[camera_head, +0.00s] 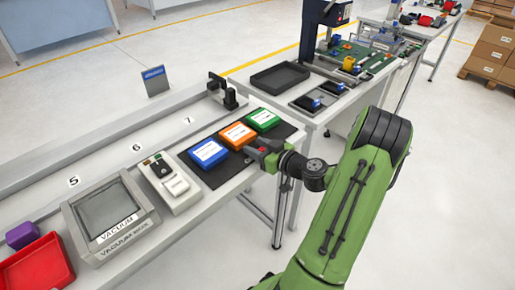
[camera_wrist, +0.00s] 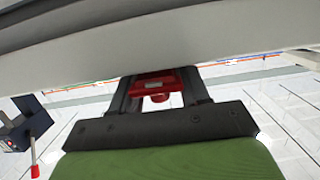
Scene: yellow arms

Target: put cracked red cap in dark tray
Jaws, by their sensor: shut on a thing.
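A small red piece, seemingly the red cap (camera_wrist: 157,86), is between the two dark fingers of my gripper (camera_wrist: 158,92) in the wrist view. My gripper (camera_head: 264,153) is shut on it, and a bit of red shows there in the head view. The gripper is at the front edge of the near bench, beside the orange box. No crack can be made out at this size. A dark tray (camera_head: 280,77), shallow and seemingly empty, lies on the far bench, beyond and above my gripper in the picture.
Blue (camera_head: 208,152), orange (camera_head: 237,134) and green (camera_head: 263,119) boxes stand on a dark mat (camera_head: 226,172) close to my gripper. A black bracket (camera_head: 226,92) stands behind them. Panels with blue parts (camera_head: 318,100) lie right of the dark tray. A red bin (camera_head: 38,265) is at lower left.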

